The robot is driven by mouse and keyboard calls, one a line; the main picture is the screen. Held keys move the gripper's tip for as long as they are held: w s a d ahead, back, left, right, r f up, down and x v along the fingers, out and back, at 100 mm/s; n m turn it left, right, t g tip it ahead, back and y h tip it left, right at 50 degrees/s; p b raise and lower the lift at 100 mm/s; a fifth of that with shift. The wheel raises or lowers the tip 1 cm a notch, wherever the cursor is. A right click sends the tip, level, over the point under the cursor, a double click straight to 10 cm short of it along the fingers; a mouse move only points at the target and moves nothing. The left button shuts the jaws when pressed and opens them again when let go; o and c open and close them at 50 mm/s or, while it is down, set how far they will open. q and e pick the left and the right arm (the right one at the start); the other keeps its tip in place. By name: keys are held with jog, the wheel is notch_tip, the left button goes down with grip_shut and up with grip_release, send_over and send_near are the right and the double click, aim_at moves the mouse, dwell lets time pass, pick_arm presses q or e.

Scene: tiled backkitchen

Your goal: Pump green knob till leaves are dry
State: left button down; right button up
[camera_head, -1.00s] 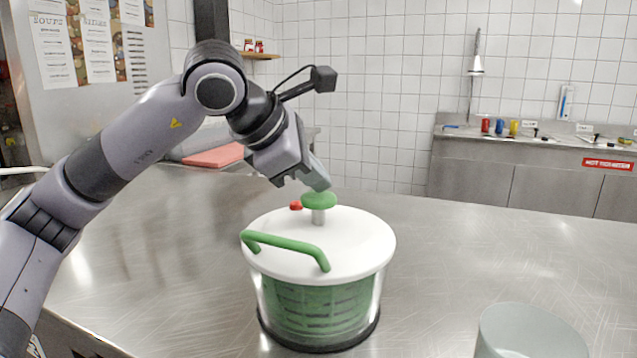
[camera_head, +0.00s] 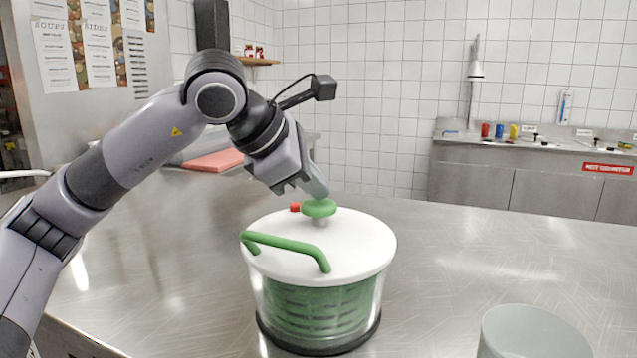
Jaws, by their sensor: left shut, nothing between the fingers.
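The salad spinner (camera_head: 318,310) stands on the steel counter, with a clear bowl, a white lid (camera_head: 350,243) and a green basket inside. The leaves cannot be made out through the bowl. The green knob (camera_head: 320,208) sits low over the lid, its stem mostly hidden. A small red button (camera_head: 295,207) is beside it, and a green handle (camera_head: 285,243) arches over the lid's front left. My left gripper (camera_head: 319,190) is shut and empty, with its fingertips at the top of the knob, pointing down and right. My right gripper is out of view.
A pale translucent container (camera_head: 530,335) stands at the lower right. A pink board (camera_head: 214,160) lies at the back left of the counter (camera_head: 480,250). A sink unit (camera_head: 500,165) is along the back wall.

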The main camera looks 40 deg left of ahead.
aim_at(315, 204)
pick_arm(q)
jog(key=shift+r+p, duration=1.7)
jog(key=shift+r, duration=0.4)
notch_tip(315, 204, up, 5)
jog(key=p, duration=0.4)
dwell(1.8)
